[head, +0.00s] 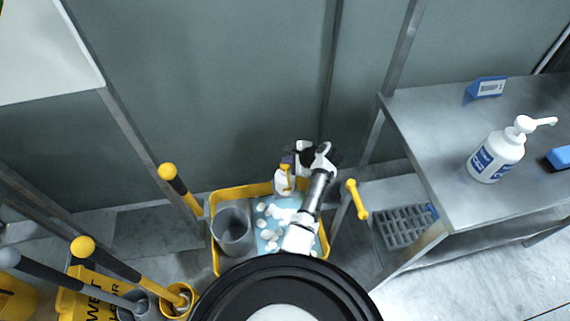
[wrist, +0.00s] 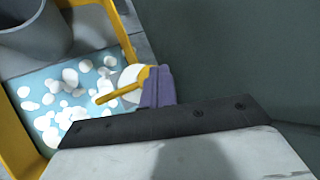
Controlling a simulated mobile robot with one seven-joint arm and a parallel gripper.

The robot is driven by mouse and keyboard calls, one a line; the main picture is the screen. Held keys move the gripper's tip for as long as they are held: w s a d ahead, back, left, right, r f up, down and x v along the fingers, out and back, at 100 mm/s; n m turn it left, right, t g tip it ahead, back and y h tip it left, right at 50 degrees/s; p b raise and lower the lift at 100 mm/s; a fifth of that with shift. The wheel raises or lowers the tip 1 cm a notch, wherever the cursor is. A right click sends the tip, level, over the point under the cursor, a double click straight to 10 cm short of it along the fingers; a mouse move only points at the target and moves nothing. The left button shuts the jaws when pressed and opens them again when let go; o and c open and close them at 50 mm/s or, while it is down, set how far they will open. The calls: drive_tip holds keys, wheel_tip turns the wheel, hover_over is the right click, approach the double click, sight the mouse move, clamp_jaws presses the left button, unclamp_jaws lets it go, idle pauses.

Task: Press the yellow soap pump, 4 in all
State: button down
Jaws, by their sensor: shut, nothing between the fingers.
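The yellow soap pump (head: 286,179) sits on a white bottle (head: 282,188) at the back of a yellow-rimmed tub. In the wrist view, the yellow nozzle (wrist: 122,90) points left over the white bottle (wrist: 131,76). My gripper (head: 288,162) is shut, with its purple fingers together at the top of the pump. In the wrist view, the fingers (wrist: 157,86) stand right beside the nozzle and hide part of the pump head. I cannot tell whether they touch it or how far it is pushed down.
The yellow tub (head: 214,243) holds blue water with white foam and a grey bucket (head: 233,231). A steel table (head: 440,130) at right bears a white pump bottle (head: 497,157). Yellow-knobbed handles (head: 110,262) stand at lower left. A grey wall is close behind the tub.

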sight(288, 166)
drive_tip(key=shift+f+b, duration=0.55)
drive_tip(key=shift+f, duration=0.4)
idle(0.8)
drive_tip(key=shift+s+r, duration=0.1)
drive_tip(key=shift+r+p, duration=1.2)
drive_tip(key=shift+p, duration=0.15)
drive_tip(key=shift+r, duration=0.1)
wheel_tip(288, 166, up, 5)
drive_tip(key=p, duration=0.5)
drive_tip(key=shift+d, duration=0.1)
idle(1.9)
